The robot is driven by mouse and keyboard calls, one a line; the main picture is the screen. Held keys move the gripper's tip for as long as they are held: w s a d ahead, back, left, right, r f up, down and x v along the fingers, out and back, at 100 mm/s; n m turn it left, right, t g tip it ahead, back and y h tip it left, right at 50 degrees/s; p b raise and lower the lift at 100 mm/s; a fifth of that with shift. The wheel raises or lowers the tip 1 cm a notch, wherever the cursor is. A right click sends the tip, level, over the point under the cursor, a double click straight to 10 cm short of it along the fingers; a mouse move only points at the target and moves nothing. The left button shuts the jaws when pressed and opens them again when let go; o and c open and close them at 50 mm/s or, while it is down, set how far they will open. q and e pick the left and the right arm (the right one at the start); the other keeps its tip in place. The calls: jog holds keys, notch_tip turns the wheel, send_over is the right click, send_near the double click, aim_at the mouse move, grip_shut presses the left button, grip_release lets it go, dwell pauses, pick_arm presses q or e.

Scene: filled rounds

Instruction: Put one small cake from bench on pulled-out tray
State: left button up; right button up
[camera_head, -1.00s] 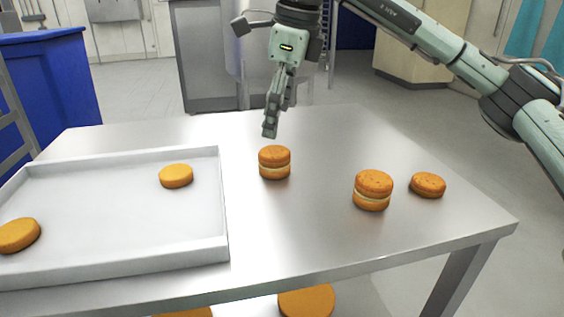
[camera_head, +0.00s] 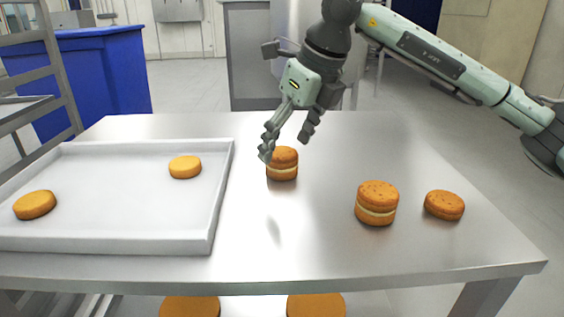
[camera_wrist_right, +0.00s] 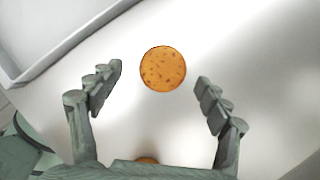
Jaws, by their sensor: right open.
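A small filled cake (camera_head: 283,170), two orange-brown rounds with a pale layer between, stands on the steel bench (camera_head: 300,245). My right gripper (camera_head: 285,147) is open above it, fingers pointing down. In the right wrist view the cake (camera_wrist_right: 163,68) shows from above, between and slightly beyond the open fingertips (camera_wrist_right: 159,78), apart from both. A second filled cake (camera_head: 376,203) stands further right. A pale shallow tray (camera_head: 120,244) lies at the bench's left with two single rounds in it, one near the back right (camera_head: 185,167), one at left (camera_head: 35,205). My left gripper is out of view.
A single speckled round (camera_head: 444,205) lies at the bench's right. Two rounds (camera_head: 190,307) (camera_head: 316,305) show below the bench's front edge; their support is unclear. A metal rack (camera_head: 50,75) stands at left, before a blue cabinet (camera_head: 110,65). The bench's front middle is clear.

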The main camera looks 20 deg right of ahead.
aim_at(284, 152)
jog(key=x, duration=0.4)
jog(key=shift+w+d+f, duration=0.1)
jog(key=shift+w+d, duration=0.05)
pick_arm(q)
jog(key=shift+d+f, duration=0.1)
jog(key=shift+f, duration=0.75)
pick_arm(e)
jog(key=shift+c, duration=0.4)
jog(key=c, duration=0.8)
